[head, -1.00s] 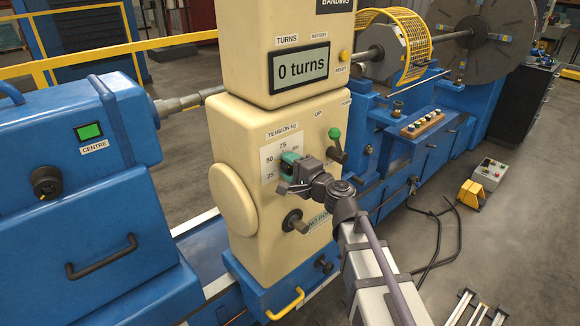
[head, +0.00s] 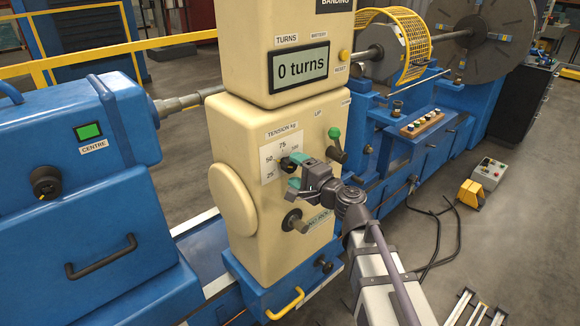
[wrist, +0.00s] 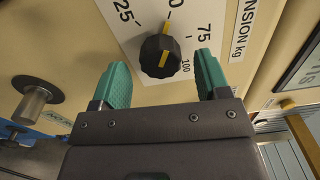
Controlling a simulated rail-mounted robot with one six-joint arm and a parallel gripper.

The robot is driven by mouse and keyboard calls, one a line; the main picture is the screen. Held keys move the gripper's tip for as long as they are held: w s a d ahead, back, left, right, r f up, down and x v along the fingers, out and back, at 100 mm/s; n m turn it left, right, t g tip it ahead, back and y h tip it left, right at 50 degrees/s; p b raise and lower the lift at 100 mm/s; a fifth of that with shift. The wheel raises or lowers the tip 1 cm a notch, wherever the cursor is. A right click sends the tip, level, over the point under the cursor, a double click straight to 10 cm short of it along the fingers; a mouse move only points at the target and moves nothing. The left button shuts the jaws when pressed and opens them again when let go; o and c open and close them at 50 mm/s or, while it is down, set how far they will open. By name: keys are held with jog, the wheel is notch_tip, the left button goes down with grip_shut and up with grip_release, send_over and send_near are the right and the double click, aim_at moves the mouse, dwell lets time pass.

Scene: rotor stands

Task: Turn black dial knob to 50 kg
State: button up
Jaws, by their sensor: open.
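The black dial knob (wrist: 160,55) sits on a white scale plate (wrist: 138,22) on the cream tension unit. In the wrist view its yellow pointer line points up toward a partly cut-off figure ending in 0, between 25 and 75. In the head view the knob (head: 285,164) shows just left of my gripper (head: 295,171), and the scale there reads 50 at the left. My gripper is open. Its green fingers stand apart, one on each side of the knob in the wrist view, with visible gaps and no contact seen.
A green-knobbed lever (head: 336,143) stands up right of the dial. A grey shaft knob (head: 295,221) sticks out below it; it also shows at left in the wrist view (wrist: 35,103). The display (head: 300,68) above reads 0 turns.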

jog(key=v, duration=0.7)
jog(key=shift+s+d, duration=0.2)
jog(key=shift+s, duration=0.1)
jog(key=s+d+f+n+g+h, duration=0.1)
jog(key=s+f+n+g+h, duration=0.1)
jog(key=s+f+n+g, duration=0.3)
jog(key=s+f+n+g+h, duration=0.3)
jog(key=f+n+g, duration=0.1)
jog(key=f, duration=0.3)
jog(key=s+d+f+n+g+h, duration=0.1)
jog(key=s+d+f+g+h, duration=0.3)
jog(key=d+h, duration=0.3)
jog(key=s+d+f, duration=0.1)
jog(key=d, duration=0.3)
jog(key=shift+s+h, duration=0.2)
jog(key=shift+h, duration=0.1)
